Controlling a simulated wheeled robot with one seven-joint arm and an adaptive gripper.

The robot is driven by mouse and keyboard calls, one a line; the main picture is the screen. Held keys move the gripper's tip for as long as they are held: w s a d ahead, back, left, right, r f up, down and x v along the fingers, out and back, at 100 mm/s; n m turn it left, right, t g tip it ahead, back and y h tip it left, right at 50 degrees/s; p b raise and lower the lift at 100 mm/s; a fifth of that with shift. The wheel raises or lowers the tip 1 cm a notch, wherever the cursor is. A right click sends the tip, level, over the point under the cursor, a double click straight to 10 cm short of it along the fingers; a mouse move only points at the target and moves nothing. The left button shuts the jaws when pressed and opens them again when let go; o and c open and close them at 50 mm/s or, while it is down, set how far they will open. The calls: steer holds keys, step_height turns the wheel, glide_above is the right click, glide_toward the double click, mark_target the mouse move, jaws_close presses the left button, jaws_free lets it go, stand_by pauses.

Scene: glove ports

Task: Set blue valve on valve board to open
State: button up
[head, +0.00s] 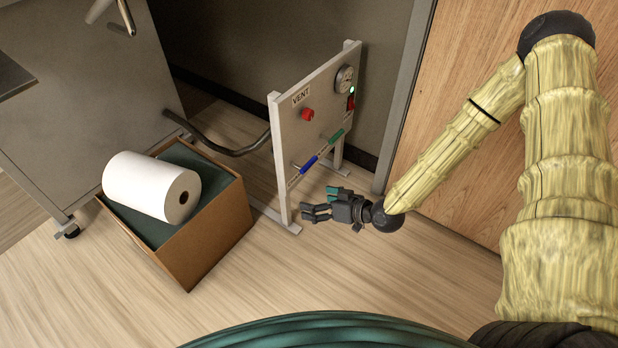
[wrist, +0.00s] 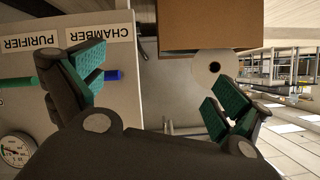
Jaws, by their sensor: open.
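The valve board (head: 291,125) is a pale upright panel on feet. The blue valve (head: 309,163) has a blue handle low on its face, lying along the same slanted line as a green handle (head: 336,136). In the wrist view, the blue handle's end (wrist: 114,75) shows past one finger, which hides part of it. My gripper (head: 318,200) is open and empty, in front of the board and below the blue handle in the head view. In the wrist view its fingers (wrist: 150,85) are spread, one over the board and the other off its side. I cannot tell whether it touches.
The board also carries a red knob (head: 307,114), a gauge (head: 344,79) and a red switch (head: 351,103). A cardboard box (head: 210,233) with a white roll (head: 150,186) stands left of the board. A dark hose (head: 232,150) runs behind. Floor in front is clear.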

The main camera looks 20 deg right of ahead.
mark_target(311, 165)
steer(key=w+d+n+t+y+b, duration=0.2)
steer(key=w+d+n+t+b, duration=0.15)
steer(key=w+d+b, duration=0.65)
steer(key=shift+t, duration=0.45)
steer(key=shift+w+a+f+b, duration=0.1)
steer(key=shift+w+a+b, duration=0.85)
steer(key=shift+a, duration=0.35)
steer(key=shift+w+a+f+b, duration=0.15)
steer(key=shift+w+a+b, duration=0.75)
steer(key=shift+a, duration=0.45)
steer(key=shift+w+a+f+b, duration=0.1)
steer(key=shift+w+a+b, duration=0.7)
steer(key=shift+w+a, duration=0.4)
steer(key=shift+s+a, duration=0.1)
steer(key=shift+s, duration=0.05)
steer(key=c, duration=1.2)
steer(key=shift+c, duration=0.2)
